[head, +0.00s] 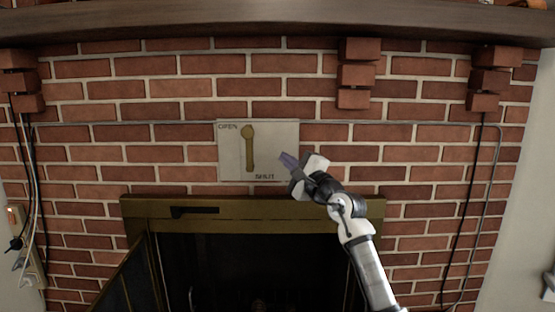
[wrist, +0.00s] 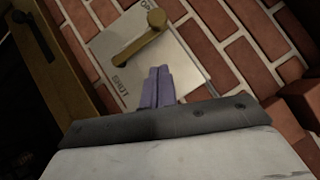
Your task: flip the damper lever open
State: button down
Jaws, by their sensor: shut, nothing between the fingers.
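The brass damper lever (head: 249,150) is mounted on a pale plate (head: 284,140) on the brick wall. It stands nearly upright, with its round knob at the top. The plate reads OPEN at upper left and SHUT at lower right. My gripper (head: 286,160) is at the plate's right edge, to the right of the lever and level with its lower half. In the wrist view the lever (wrist: 138,40) runs diagonally across the plate (wrist: 183,62), beyond my fingertips (wrist: 159,72). The purple fingers are together and empty, and appear apart from the lever.
Below the plate is the fireplace's brass frame (head: 285,208) with a dark opening; a door stands ajar at left. A mantel (head: 270,22) runs above. Brick corbels (head: 357,75) jut out at upper right. Thin conduit and cables run along the wall sides.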

jog(key=shift+b+v, duration=0.3)
jog(key=shift+v, duration=1.2)
jog(key=shift+d, duration=0.1)
